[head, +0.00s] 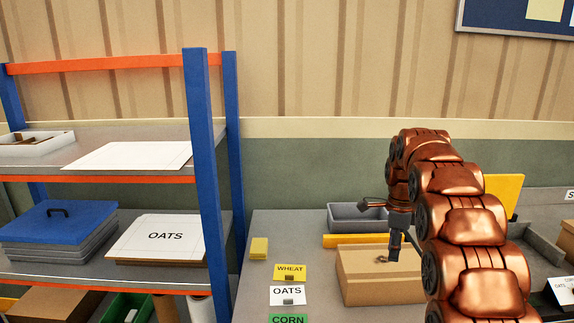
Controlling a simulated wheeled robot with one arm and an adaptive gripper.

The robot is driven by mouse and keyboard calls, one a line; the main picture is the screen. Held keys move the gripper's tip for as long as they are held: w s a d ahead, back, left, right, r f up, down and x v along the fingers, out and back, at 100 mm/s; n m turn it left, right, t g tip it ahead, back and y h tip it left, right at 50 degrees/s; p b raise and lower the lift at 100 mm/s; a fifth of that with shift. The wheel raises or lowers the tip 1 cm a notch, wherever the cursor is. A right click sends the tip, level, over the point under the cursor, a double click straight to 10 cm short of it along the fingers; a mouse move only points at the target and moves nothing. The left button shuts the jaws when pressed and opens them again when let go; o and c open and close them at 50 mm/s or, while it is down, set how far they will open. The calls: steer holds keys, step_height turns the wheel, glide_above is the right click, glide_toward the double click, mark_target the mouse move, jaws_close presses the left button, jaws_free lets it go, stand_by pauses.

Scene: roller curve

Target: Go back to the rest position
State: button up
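My gripper (392,240) is at the end of my copper-coloured arm, right of the picture's middle. It hangs over the grey worktop, in front of or above a cardboard box (365,285). One dark finger part points down and another dark part sticks out to the left. Whether the fingers are apart or closed is not clear at this size. I see nothing held in it. A small brown thing (381,259) shows at the box top just beside the finger. My arm hides part of the worktop behind it.
A blue-and-orange shelf rack (205,150) stands left, with a white OATS box (165,237) and a blue lid (58,222). On the worktop (262,225) are WHEAT (290,271), OATS (287,294) and CORN (287,319) cards, a grey bin (350,219) and a yellow bar (350,241).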

steer(key=s+a+r+n, duration=0.15)
steer(key=s+n, duration=0.25)
steer(key=s, duration=0.4)
steer(key=s+a+n, duration=0.3)
steer(key=s+n, duration=0.1)
steer(key=s, duration=0.3)
steer(key=s+a+r+n, duration=0.1)
steer(key=s+a+n, duration=0.25)
steer(key=s, duration=0.45)
steer(key=s+a+f+n, duration=0.1)
steer(key=s+f+n, duration=0.1)
steer(key=s, duration=0.5)
steer(key=s+f+n+g, duration=0.1)
steer(key=s+f+n, duration=0.1)
steer(key=s+n, duration=0.3)
steer(key=s+a+f+n, duration=0.1)
steer(key=s+f+n, duration=0.1)
steer(key=s, duration=0.7)
steer(key=shift+s+a+n, duration=0.2)
steer(key=shift+a+n, duration=0.1)
steer(key=shift+n, duration=0.35)
